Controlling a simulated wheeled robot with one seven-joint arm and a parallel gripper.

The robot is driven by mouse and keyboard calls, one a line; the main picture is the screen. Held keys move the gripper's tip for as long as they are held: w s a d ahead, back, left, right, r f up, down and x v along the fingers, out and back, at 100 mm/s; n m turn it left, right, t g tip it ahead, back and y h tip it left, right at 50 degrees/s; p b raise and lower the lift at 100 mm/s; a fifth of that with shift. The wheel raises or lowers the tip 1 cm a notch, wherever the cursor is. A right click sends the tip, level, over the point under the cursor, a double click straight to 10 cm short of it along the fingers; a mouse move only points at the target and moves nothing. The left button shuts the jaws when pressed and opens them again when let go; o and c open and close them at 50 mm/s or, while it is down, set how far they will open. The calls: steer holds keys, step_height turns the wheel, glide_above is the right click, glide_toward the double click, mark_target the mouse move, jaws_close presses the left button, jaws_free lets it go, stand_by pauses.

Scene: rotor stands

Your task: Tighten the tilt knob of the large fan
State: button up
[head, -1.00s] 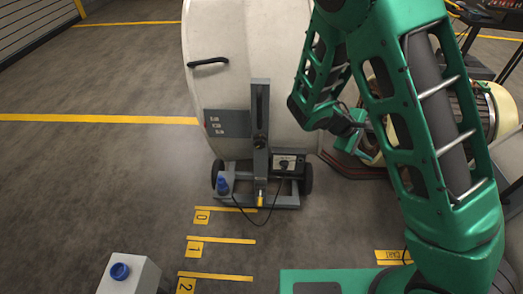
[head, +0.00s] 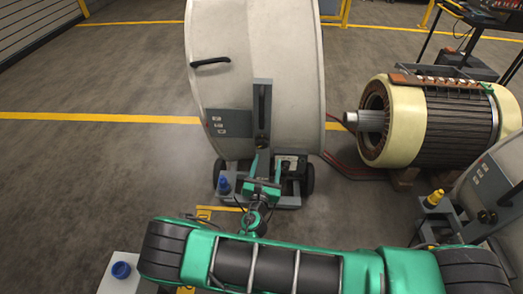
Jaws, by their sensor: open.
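The large fan (head: 255,60) is a big off-white drum on a wheeled grey base, in the middle of the head view. A grey upright bracket (head: 262,95) stands on its near side. The dark tilt knob (head: 261,142) sits low on that bracket, just above my fingertips and partly hard to make out. My gripper (head: 265,168) is open in front of the bracket, with its green fingers apart and pointing at it. I see nothing between the fingers. Whether they touch the knob or bracket, I cannot tell.
A smaller fan (head: 500,165) stands right, near a large motor (head: 430,120). A white post with a blue button (head: 121,270) is front left. Floor at left is clear.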

mark_target(262, 146)
steer(key=w, duration=0.3)
steer(key=w+a+f+n+y, duration=0.1)
steer(key=w, duration=0.2)
steer(key=w+a+n, duration=0.1)
steer(key=w, duration=0.2)
steer(key=shift+w+a+f+y, duration=0.2)
steer(key=shift+f+y, duration=0.15)
steer(key=shift+y, duration=0.05)
steer(key=c, duration=1)
